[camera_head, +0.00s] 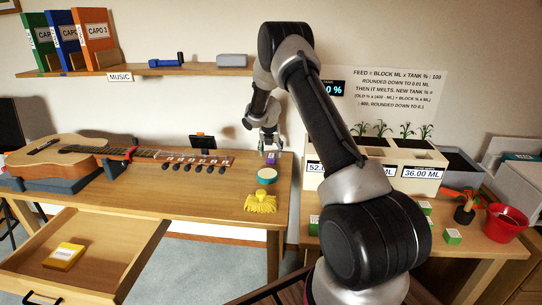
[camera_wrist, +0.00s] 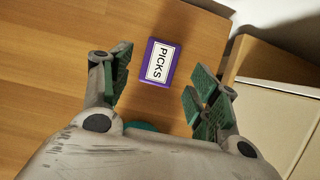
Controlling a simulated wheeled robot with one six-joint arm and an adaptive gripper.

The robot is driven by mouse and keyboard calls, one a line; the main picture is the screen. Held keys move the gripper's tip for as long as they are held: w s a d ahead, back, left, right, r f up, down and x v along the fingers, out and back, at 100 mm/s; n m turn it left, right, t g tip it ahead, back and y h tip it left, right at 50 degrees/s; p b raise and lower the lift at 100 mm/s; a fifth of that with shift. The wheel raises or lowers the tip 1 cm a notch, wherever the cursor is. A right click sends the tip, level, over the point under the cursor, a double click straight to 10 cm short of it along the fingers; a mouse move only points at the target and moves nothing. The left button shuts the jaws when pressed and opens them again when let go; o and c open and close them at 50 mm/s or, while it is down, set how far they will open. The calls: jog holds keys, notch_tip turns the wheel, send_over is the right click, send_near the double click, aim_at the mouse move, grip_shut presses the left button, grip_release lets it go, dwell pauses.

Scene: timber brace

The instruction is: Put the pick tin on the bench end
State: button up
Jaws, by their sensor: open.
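My gripper (camera_head: 268,146) is open and points down above the tin. In the wrist view the tin lies between and slightly beyond the two green-padded fingers, and no touch shows. The exact height of the fingers above it is hard to tell.
A teal round pot (camera_head: 267,175) and a yellow cloth (camera_head: 261,203) lie in front of the tin. A guitar (camera_head: 60,155) fills the bench's left. An open drawer (camera_head: 100,255) holds a yellow box (camera_head: 64,256). White planters (camera_head: 405,165) stand to the right.

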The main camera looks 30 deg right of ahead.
jog(key=v, duration=0.8)
jog(key=shift+r, duration=0.2)
jog(key=shift+a, duration=0.1)
